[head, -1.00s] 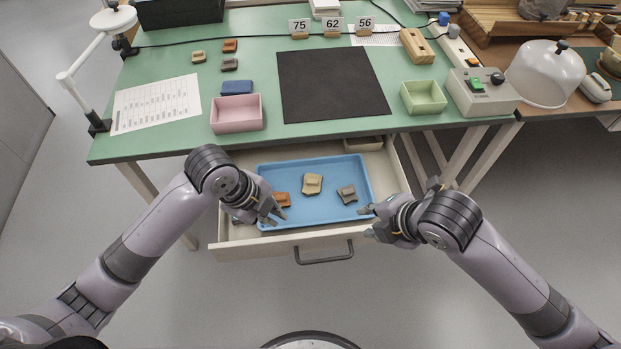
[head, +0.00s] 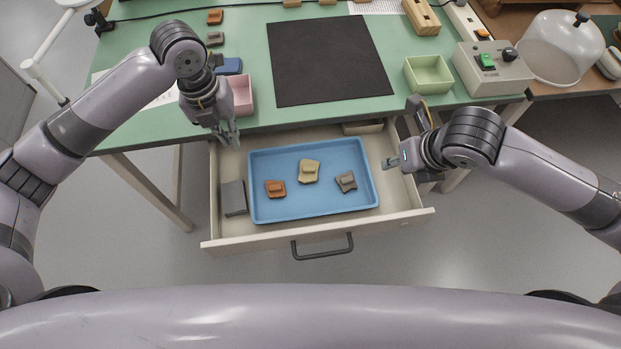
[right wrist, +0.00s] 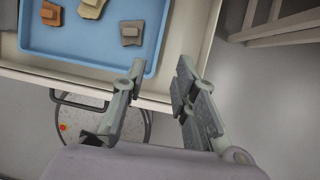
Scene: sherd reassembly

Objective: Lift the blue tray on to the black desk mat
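The blue tray (head: 290,203) lies flat in the open drawer (head: 408,190) under the green bench. It holds an orange sherd (head: 275,189), a tan sherd (head: 308,171) and a grey sherd (head: 346,182). The black desk mat (head: 328,60) lies bare on the bench top. My left gripper (head: 229,136) is above the drawer's back left corner, apart from the tray; its fingers look parted, but the gap is unclear. My right gripper (head: 392,150) is off the tray's right side. In the right wrist view its fingers (right wrist: 155,95) are apart and empty, and the tray (right wrist: 90,52) is beyond them.
A grey block (head: 234,198) lies in the drawer left of the tray. A pink box (head: 243,95), partly behind my left arm, and a green box (head: 428,74) flank the mat. A control box (head: 493,70) stands right. The drawer handle (head: 322,247) sticks out in front.

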